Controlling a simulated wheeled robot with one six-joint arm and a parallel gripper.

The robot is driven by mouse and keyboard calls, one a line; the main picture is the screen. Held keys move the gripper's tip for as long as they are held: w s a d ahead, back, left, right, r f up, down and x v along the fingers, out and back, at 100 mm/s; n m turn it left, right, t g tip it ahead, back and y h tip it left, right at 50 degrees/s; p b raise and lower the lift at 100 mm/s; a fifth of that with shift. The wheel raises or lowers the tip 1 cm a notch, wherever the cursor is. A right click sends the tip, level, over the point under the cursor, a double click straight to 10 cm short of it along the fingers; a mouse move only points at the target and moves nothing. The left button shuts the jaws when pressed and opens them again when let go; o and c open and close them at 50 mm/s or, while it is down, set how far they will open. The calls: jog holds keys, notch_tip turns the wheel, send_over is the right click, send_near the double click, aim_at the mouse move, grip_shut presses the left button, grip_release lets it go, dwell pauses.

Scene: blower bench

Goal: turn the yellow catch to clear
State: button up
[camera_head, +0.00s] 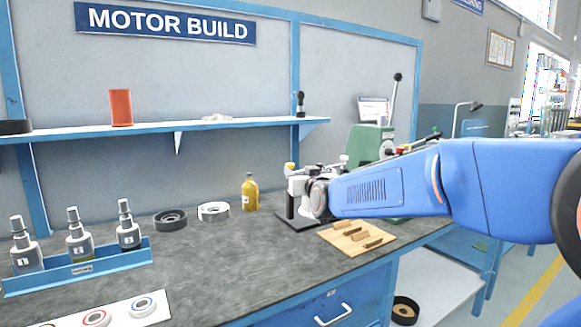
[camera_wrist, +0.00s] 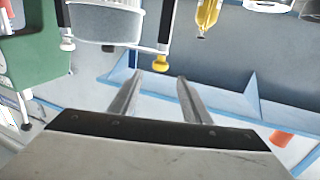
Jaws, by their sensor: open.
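The yellow catch (camera_wrist: 162,62) is a small yellow knob at the end of a dark post in the wrist view. A yellow knob (camera_head: 289,167) also shows at the left of the fixture in the head view. My gripper (camera_wrist: 159,77) is open and empty. Its fingertips point at the yellow knob, which lies between their lines and just beyond them, apparently apart from both. A ribbed grey housing (camera_wrist: 105,24) sits beside the post, with a cream knob (camera_wrist: 67,44) on its other side. In the head view, my arm hides my jaws and part of the fixture.
A green press (camera_head: 364,146) with a tall lever stands behind the fixture. A yellow bottle (camera_head: 250,193), a pale ring (camera_head: 213,211) and a dark ring (camera_head: 170,220) stand left of it. A wooden board (camera_head: 340,232) lies in front. A shelf (camera_head: 220,124) runs above the bench.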

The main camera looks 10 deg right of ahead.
aim_at(291, 166)
jog(key=w, duration=0.9)
jog(key=shift+w+a, duration=0.3)
jog(key=shift+w, duration=0.05)
grip_shut()
